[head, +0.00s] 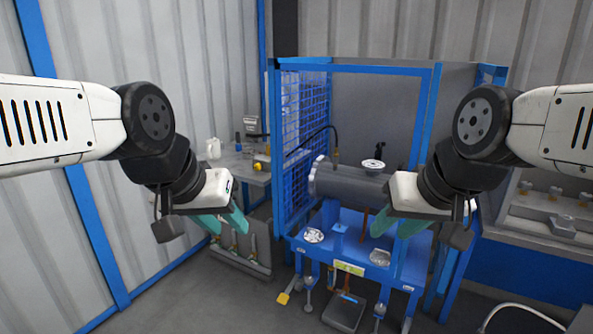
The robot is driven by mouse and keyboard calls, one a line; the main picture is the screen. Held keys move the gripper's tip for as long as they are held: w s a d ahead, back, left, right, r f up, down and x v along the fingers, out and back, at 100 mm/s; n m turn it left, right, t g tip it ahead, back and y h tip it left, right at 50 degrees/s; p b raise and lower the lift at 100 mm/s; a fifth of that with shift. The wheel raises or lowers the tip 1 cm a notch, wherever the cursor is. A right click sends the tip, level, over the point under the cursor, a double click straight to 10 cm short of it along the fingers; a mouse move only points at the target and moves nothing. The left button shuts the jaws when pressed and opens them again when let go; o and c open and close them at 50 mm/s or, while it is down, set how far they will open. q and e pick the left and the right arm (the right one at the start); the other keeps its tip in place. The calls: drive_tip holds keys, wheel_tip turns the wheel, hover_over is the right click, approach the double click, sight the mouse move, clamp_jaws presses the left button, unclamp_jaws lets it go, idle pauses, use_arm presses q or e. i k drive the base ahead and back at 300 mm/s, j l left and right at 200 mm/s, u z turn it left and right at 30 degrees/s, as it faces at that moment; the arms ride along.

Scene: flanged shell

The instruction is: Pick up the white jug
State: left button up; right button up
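The white jug (213,148) stands upright at the back left of a grey side table (232,170), small and far off in the head view. My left gripper (224,222) hangs in front of and below the table in the picture, with its two teal fingers apart and nothing seen between them. It is well short of the jug. My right gripper (397,226) is in front of the blue frame, also with its teal fingers apart and empty. It is far to the right of the jug.
A blue-framed station with a mesh side (304,130) stands right of the table and holds a grey flanged cylinder (347,186). A dark item (251,125) and a yellow object (258,166) are on the side table. A workbench (550,215) is at right.

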sight(214, 151)
drive_tip(key=i+l+u, duration=0.2)
drive_tip(key=i, duration=0.2)
drive_tip(key=i+u, duration=0.2)
drive_tip(key=i, duration=0.2)
drive_tip(key=i+l+u, duration=0.2)
drive_tip(key=i, duration=0.2)
drive_tip(key=i+j+z, duration=0.15)
drive_tip(key=i+j, duration=0.15)
drive_tip(key=i+j+z, duration=0.15)
drive_tip(key=i+j, duration=0.2)
drive_tip(key=i+j+z, duration=0.1)
drive_tip(key=i+j, duration=0.3)
drive_tip(key=i+j+z, duration=0.15)
drive_tip(key=i+j, duration=0.15)
drive_tip(key=j, duration=0.15)
drive_tip(key=i+j+z, duration=0.15)
drive_tip(key=i+j, duration=0.15)
drive_tip(key=j, duration=0.15)
drive_tip(key=i+j+z, duration=0.15)
drive_tip(key=j, duration=0.3)
drive_tip(key=i, duration=0.1)
